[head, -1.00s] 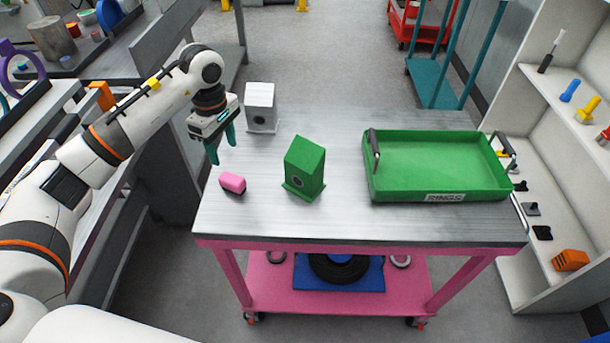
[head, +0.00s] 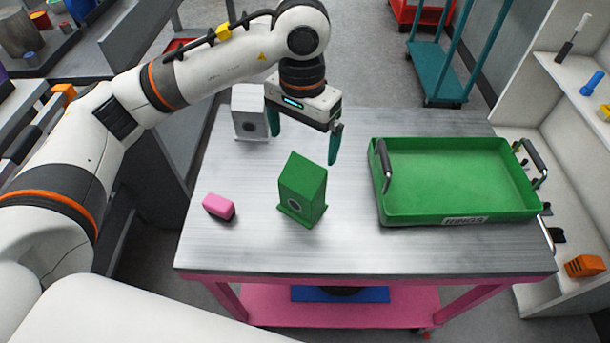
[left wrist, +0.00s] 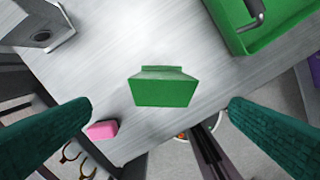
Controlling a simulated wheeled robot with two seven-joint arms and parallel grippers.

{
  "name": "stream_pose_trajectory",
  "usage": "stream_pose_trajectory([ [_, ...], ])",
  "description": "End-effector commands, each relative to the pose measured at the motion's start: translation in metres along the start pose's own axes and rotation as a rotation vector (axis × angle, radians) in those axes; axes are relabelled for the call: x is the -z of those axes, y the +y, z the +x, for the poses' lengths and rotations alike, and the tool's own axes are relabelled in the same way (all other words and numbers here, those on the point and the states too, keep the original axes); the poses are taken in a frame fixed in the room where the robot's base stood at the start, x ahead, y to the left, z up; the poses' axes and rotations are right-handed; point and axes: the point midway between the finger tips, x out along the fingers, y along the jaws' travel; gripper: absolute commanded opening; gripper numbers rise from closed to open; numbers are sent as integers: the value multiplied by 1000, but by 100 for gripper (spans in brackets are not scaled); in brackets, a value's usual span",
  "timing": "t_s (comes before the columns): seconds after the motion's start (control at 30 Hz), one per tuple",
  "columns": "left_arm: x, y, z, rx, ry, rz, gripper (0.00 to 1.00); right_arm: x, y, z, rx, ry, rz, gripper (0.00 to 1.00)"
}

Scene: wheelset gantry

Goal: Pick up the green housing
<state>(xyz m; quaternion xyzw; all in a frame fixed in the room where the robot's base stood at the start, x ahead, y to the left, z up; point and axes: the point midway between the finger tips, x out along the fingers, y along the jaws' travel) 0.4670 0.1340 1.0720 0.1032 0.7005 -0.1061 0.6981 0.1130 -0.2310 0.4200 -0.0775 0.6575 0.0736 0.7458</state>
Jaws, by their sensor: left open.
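The green housing (head: 302,189) stands upright on the metal tabletop, a block with a slanted top and a round hole in its front face. My left gripper (head: 305,143) is open and empty, above and slightly behind the housing, its teal fingers pointing down. In the left wrist view the housing (left wrist: 164,88) lies beyond and between the two spread fingers (left wrist: 162,125), not touching them. My right gripper is in neither view.
A green tray (head: 455,215) with dark handles sits on the right of the table. A pink block (head: 218,206) lies left of the housing. A white housing (head: 249,112) stands at the back left. Shelves stand beyond the right edge.

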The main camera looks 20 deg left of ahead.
Motion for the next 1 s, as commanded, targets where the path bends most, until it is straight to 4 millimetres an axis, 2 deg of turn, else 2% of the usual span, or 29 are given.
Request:
stream_pose_trajectory([
  [0.07, 2, -2, 6, -3, 5, 29, 100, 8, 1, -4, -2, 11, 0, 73],
  [0.23, 3, -2, 34, 0, 9, 29, 100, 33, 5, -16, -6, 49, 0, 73],
  [0.33, 2, -2, 50, -1, 7, 27, 100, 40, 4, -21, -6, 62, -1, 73],
  [0.57, 2, -2, 69, -1, 4, 25, 100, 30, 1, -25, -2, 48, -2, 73],
  [0.73, 4, -1, 89, -1, 9, 24, 100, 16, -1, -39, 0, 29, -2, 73],
  [0.9, 4, 0, 112, -1, 5, 24, 100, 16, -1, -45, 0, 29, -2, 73],
  [1.0, 4, 0, 118, -2, 3, 24, 100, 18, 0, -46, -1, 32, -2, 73],
])
